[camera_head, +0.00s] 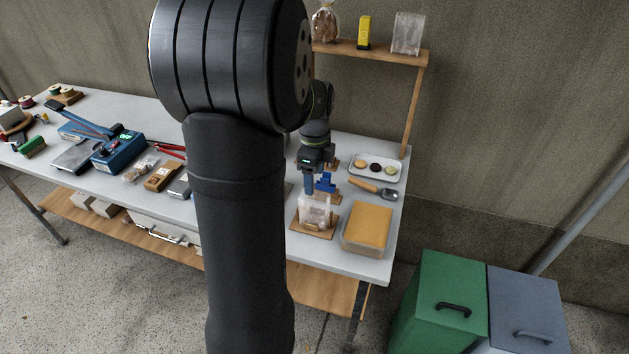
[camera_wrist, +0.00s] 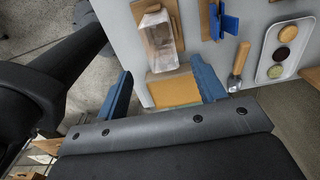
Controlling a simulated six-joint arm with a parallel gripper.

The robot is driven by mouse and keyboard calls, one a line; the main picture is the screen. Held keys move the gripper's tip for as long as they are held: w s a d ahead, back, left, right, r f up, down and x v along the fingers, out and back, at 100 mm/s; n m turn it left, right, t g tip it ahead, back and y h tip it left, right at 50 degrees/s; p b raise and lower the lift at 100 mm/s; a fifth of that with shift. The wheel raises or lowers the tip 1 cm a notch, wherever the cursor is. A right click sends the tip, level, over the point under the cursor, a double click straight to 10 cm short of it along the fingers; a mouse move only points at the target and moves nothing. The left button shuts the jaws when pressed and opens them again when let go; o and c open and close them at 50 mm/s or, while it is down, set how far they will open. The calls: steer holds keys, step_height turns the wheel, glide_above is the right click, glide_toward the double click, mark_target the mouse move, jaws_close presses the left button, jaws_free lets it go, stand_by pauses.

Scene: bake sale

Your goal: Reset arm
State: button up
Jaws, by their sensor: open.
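My gripper (camera_head: 310,186) hangs over the right end of the table in the head view, pointing down. In the wrist view its two blue fingers are spread wide, and my gripper (camera_wrist: 163,82) is open with nothing held between them. A clear bag (camera_head: 314,208) stands on a small wooden stand close below it; the bag (camera_wrist: 158,40) also shows in the wrist view. A blue clip-like object (camera_head: 326,182) on a wooden base is just right of the fingers. My arm hides part of the table's middle.
A tan box with an orange-yellow top (camera_head: 368,227) sits at the table's front right. A white tray (camera_head: 394,177) of cookies and a scoop (camera_head: 377,188) lie behind it. A wooden shelf (camera_head: 385,52) stands at the back. A blue sealer (camera_head: 122,150) is on the left; bins (camera_head: 440,290) stand right.

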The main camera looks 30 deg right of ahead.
mark_target(314, 200)
step_height(314, 200, down, 12)
steer(key=shift+f, duration=0.1)
steer(key=shift+w+r, duration=0.1)
steer(key=shift+r, duration=1.5)
